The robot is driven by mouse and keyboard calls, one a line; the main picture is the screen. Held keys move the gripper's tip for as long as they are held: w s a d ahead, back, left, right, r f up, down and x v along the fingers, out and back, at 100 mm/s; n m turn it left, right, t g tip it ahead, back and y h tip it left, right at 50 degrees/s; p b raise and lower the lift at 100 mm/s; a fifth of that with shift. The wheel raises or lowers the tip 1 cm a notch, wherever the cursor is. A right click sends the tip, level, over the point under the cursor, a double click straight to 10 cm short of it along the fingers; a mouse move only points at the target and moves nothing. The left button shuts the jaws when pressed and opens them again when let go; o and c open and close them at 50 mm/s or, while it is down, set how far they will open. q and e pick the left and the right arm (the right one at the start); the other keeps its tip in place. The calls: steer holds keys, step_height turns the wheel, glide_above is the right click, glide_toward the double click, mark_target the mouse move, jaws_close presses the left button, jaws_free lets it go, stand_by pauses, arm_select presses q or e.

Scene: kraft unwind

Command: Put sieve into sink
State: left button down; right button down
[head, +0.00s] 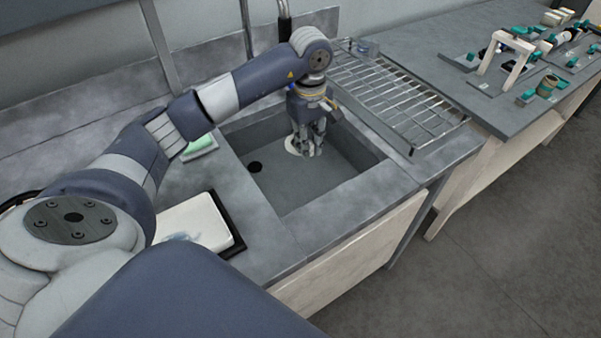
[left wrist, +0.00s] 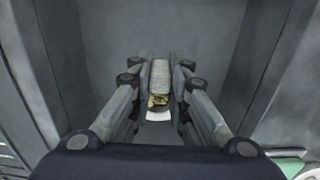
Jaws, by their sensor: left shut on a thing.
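My left gripper (head: 307,148) reaches down into the grey sink (head: 300,189) from above, inside its walls. It is shut on the sieve (head: 291,146), of which a pale rounded part shows beside the fingertips, low over the sink floor. I cannot tell whether the sieve touches the floor. In the left wrist view the gripper (left wrist: 159,92) has a narrow grey speckled piece of the sieve (left wrist: 160,74) between its fingers, with a yellowish patch and a white edge below. The fingers hide most of the sieve. My right gripper is not in view.
A wire drying rack (head: 402,98) lies right of the sink. A green-and-white sponge or soap piece (head: 200,146) and a white board on a black tray (head: 237,238) lie to the left. A side bench (head: 440,40) holds a white stand and several small items. The sink's right half is clear.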

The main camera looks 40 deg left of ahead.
arm_select(q)
step_height(320, 180, down, 7)
steer(key=shift+w+a+f+p, duration=0.1)
steer(key=shift+p, duration=0.5)
step_height(320, 180, down, 3)
steer(key=shift+p, duration=0.3)
steer(key=shift+f, duration=0.35)
steer(key=c, duration=1.5)
jaws_free()
steer(key=shift+c, duration=0.2)
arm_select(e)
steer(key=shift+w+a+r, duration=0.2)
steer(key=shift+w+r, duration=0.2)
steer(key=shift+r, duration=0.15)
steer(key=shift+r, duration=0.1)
